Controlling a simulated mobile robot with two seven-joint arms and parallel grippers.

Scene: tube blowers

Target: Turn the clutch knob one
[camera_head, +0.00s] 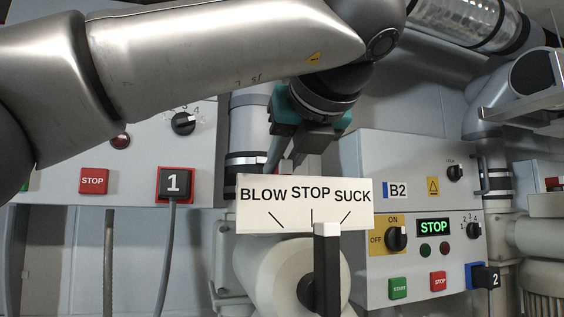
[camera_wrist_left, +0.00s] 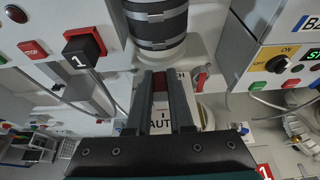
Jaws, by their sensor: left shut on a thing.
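The clutch knob one, a dark red piece (camera_wrist_left: 160,87), shows between the two dark fingers of my left gripper (camera_wrist_left: 161,80) in the left wrist view. My left gripper is shut on it. A white plate (camera_wrist_left: 160,125) with partly covered lettering, "CH" and "AUT", lies behind the fingers. In the head view my left gripper (camera_head: 290,150) reaches down behind the BLOW STOP SUCK sign (camera_head: 300,212); its fingertips and the knob are hidden there. My right gripper is not in view.
A black lever (camera_head: 327,270) with a white top stands in front of the sign. A control box marked B2 (camera_head: 410,290) with knobs and buttons is on the right. Another box (camera_head: 140,150) with a red stop button (camera_head: 94,181) and a plug marked 1 (camera_head: 174,182) is on the left.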

